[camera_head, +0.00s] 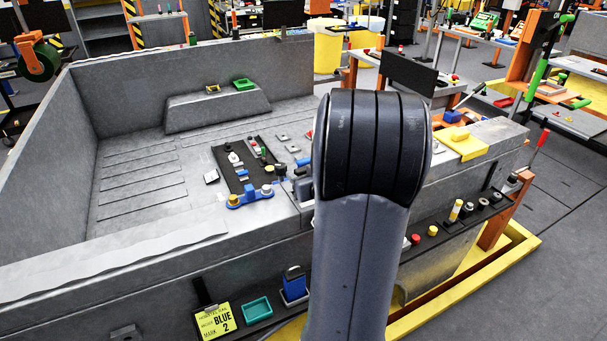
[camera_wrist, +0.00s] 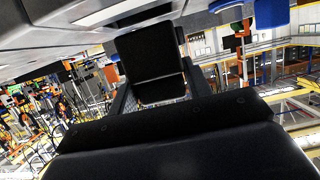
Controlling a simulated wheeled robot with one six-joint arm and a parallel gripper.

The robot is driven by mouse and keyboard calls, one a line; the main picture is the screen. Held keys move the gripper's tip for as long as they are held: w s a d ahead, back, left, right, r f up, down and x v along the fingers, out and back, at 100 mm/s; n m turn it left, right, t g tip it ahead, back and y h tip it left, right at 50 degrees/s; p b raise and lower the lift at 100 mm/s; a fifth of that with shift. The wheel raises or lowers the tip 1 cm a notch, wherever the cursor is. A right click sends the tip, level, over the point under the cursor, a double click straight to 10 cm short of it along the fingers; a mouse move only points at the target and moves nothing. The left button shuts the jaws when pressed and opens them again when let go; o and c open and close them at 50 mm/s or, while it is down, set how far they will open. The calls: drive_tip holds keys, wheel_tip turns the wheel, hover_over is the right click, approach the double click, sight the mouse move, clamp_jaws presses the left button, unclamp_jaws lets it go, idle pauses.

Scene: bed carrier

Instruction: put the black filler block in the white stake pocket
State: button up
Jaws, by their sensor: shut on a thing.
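In the wrist view, a black block (camera_wrist: 150,56) sits between the two dark fingers of my gripper (camera_wrist: 156,78). The gripper is shut on it, and the block is held up near the grey surface at the top of the picture. In the head view my arm fills the middle and hides most of the gripper and the block. I cannot pick out the white stake pocket for certain in either view; it may be behind my arm.
The grey truck bed (camera_head: 135,150) has high side walls and a raised hump. A black tray (camera_head: 228,160) of small parts lies on its floor, with a blue fixture (camera_head: 250,197) close by. A yellow block (camera_head: 468,148) sits right of my arm. A yellow sign (camera_head: 214,322) hangs on the near side.

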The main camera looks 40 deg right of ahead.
drive_tip(key=shift+f+b, duration=1.75)
drive_tip(key=shift+f, duration=0.55)
